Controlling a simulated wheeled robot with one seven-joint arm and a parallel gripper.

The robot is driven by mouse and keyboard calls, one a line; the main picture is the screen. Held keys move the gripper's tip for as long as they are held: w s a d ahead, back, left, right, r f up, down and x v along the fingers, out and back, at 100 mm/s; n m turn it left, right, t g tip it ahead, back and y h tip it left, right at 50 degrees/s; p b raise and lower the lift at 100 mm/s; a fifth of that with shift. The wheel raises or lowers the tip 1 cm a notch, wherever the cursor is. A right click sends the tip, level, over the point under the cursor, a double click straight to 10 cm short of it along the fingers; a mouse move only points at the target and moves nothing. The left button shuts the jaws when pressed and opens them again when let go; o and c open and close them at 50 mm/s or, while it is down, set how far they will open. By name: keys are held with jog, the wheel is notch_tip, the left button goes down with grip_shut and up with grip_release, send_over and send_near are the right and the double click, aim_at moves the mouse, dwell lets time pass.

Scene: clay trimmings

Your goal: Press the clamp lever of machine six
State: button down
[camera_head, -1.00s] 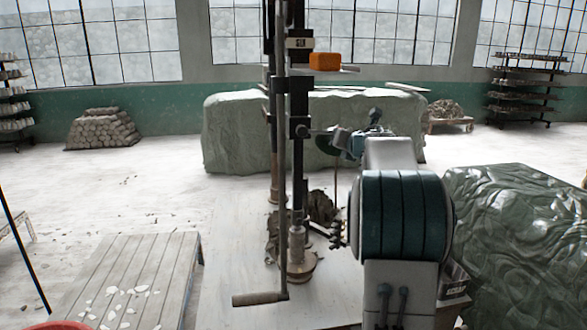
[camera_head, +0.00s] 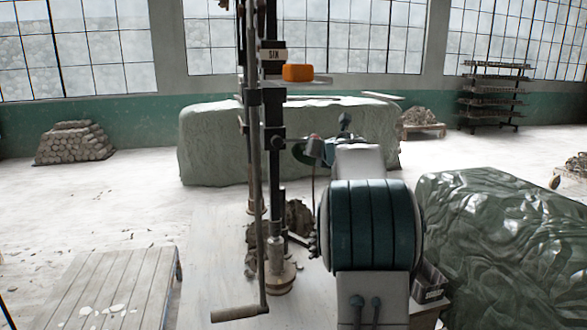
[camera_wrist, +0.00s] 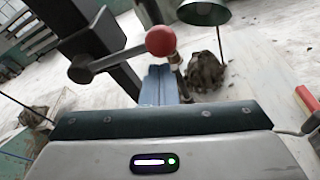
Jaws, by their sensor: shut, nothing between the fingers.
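Machine six is a tall dark column with a label reading SIX (camera_head: 273,55), left of my arm in the head view. Its clamp lever (camera_wrist: 105,62) is a dark bar running from a round hub to a red ball knob (camera_wrist: 161,40) in the wrist view. The knob also shows small in the head view (camera_head: 315,136), beside the column. My gripper (camera_wrist: 158,70) is shut and empty, its blue-grey fingers pointing toward the knob. The fingertips appear just below the knob in the picture; I cannot tell whether they touch.
A green lamp shade (camera_wrist: 208,12) hangs right of the knob. An orange block (camera_head: 297,73) sits on a shelf on the column. A long crank handle (camera_head: 240,313) hangs at the front. A covered mound (camera_head: 500,235) stands right; a wooden pallet (camera_head: 110,285) lies left.

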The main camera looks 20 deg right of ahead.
jog(key=a+f+b+v, duration=0.1)
jog(key=b+v, duration=0.3)
jog(key=v, duration=0.7)
notch_tip(320, 180, down, 2)
jog(key=shift+s+f, duration=0.15)
jog(key=shift+s, duration=0.1)
jog(key=s+a+f+m+g, duration=0.4)
jog(key=s+a+f+m, duration=0.4)
jog(key=s+m, duration=0.2)
jog(key=s+a+f+m+g+y, duration=0.1)
jog(key=s+a+f+m+g, duration=0.3)
jog(key=s+a+f+m, duration=0.4)
jog(key=s+a+f+m+g, duration=0.4)
jog(key=s+a+f+m, duration=0.3)
jog(key=s+f+m, duration=0.3)
jog(key=s+m, duration=0.3)
jog(key=s, duration=0.1)
jog(key=shift+a, duration=0.4)
